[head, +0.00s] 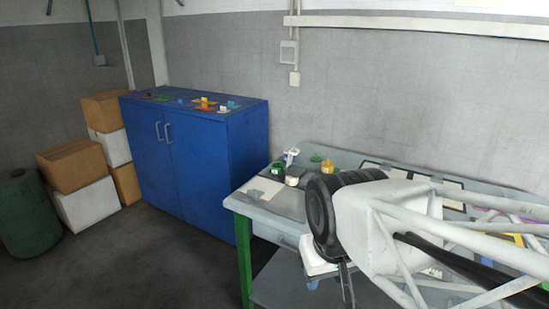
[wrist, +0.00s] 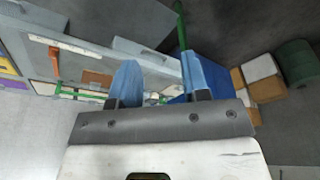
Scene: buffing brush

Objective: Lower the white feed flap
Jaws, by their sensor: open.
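I cannot make out a white feed flap in either view; my arm hides part of the bench in the head view. My gripper (wrist: 158,62) shows in the wrist view with two blue fingers spread wide apart and nothing held between them. In the head view my gripper (head: 329,284) hangs at the front of the grey workbench (head: 258,208), below the black round joint of my arm. It appears apart from the bench items.
A blue cabinet (head: 185,150) with small coloured items on top stands left of the bench. Cardboard boxes (head: 75,165) and a green drum (head: 25,210) stand further left. Small bottles (head: 278,169) sit on the bench's back left. The floor before the cabinet is clear.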

